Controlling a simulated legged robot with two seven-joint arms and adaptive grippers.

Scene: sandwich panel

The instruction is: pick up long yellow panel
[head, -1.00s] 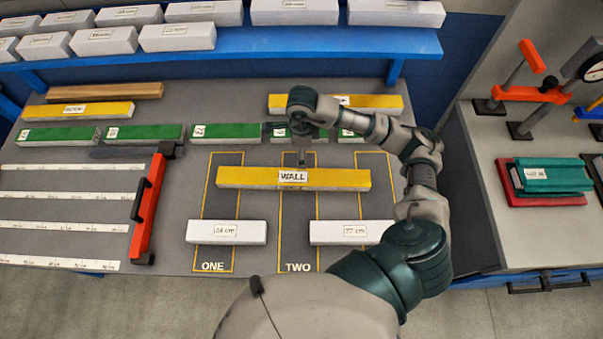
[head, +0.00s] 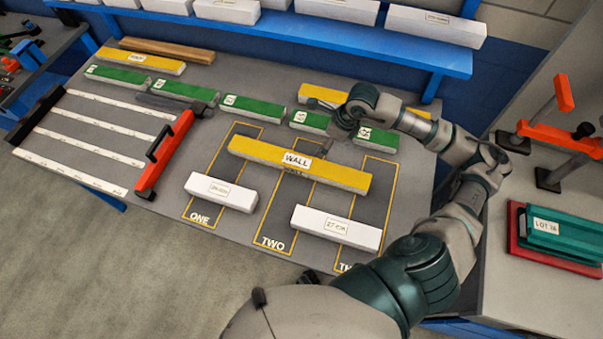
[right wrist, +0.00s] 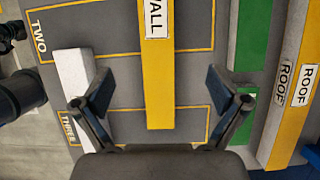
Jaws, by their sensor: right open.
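The long yellow panel marked WALL (head: 270,156) lies flat across the outlined lanes on the grey table, in the middle of the head view. In the right wrist view, the WALL panel (right wrist: 158,85) runs between the spread fingers. My right gripper (head: 328,146) is open and empty, just behind and above the panel's middle-right part in the head view. Its two fingers show apart in the right wrist view (right wrist: 159,85), one to each side of the panel and not visibly touching it. My left gripper is not in view.
White blocks (head: 221,192) (head: 336,229) lie in front of the panel. Green blocks (head: 250,107) and further yellow panels (head: 139,61) lie behind. A red-orange bar (head: 163,155) stands left. A blue shelf (head: 290,29) is at the back; a side bench with clamps is right.

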